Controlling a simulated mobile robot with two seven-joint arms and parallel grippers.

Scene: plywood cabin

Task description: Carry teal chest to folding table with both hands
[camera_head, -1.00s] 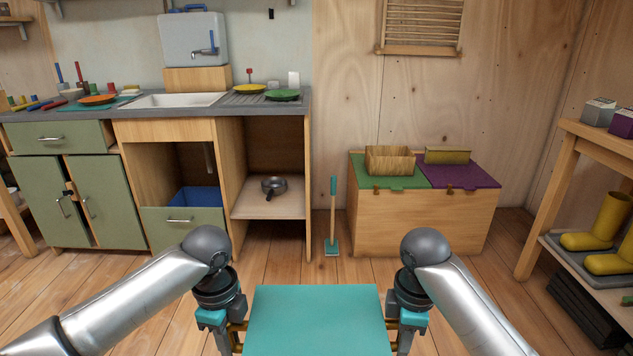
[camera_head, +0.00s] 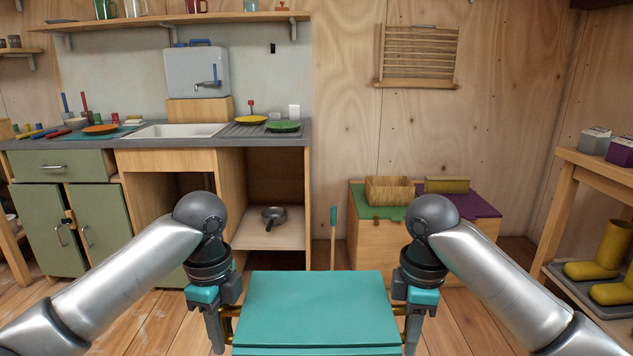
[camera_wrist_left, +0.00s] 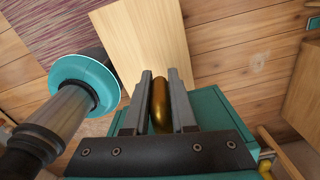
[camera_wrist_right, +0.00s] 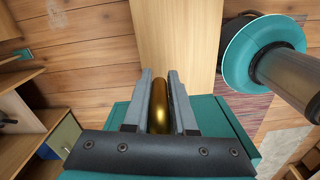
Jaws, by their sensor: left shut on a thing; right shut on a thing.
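The teal chest (camera_head: 316,305) is held level in front of me, between my two grippers, at the bottom of the head view. My left gripper (camera_head: 222,325) is shut on the brass handle (camera_wrist_left: 161,103) at the chest's left side. My right gripper (camera_head: 410,325) is shut on the brass handle (camera_wrist_right: 160,106) at its right side. The teal body of the chest also shows behind the fingers in the left wrist view (camera_wrist_left: 212,110) and the right wrist view (camera_wrist_right: 212,112). I cannot make out a folding table in the head view.
A sink counter (camera_head: 210,134) with green cabinets (camera_head: 95,184) stands ahead to the left. A wooden box bench (camera_head: 375,242) with green and purple lids is ahead right. A shelf (camera_head: 568,185) with yellow boots (camera_head: 605,255) is at the right. Plank floor lies between.

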